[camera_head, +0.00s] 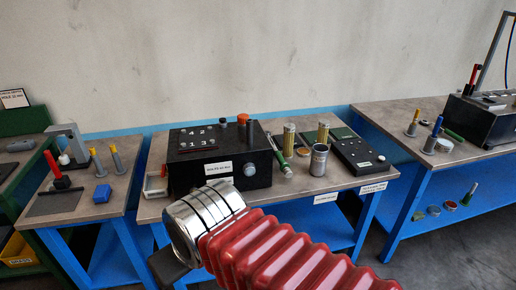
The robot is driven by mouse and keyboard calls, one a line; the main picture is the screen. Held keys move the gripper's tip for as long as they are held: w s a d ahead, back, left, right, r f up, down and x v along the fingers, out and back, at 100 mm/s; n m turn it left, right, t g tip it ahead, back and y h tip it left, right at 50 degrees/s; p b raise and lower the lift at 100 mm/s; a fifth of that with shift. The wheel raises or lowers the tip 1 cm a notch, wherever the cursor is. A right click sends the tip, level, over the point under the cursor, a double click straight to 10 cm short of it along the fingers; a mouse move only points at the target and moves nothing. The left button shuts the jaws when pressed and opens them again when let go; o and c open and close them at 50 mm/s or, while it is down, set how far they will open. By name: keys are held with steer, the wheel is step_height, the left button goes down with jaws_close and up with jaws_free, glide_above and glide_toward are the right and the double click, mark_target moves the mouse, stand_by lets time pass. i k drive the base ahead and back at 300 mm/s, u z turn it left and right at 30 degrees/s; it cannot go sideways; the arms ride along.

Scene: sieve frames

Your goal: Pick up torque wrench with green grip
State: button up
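A slim tool with a green grip (279,154) lies on the middle table (318,185), just right of the large black box; it looks like the torque wrench. It lies slanted, its near end toward the table's front. My arm, with red bellows and chrome rings, crosses the bottom of the view in front of the middle table. Only a dark part of my gripper (168,266) shows at the lower left end of the arm. Its fingers are not clearly seen. It is apart from the green-gripped tool, to its lower left.
A black box (262,165) stands left of the tool. A metal cup (319,160), brass-coloured cylinders (289,140) and a flat black panel (358,155) stand to its right. A left table (112,200) and a right table (408,150) hold other tools.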

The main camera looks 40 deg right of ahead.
mark_target(282, 162)
steer(key=z, duration=1.5)
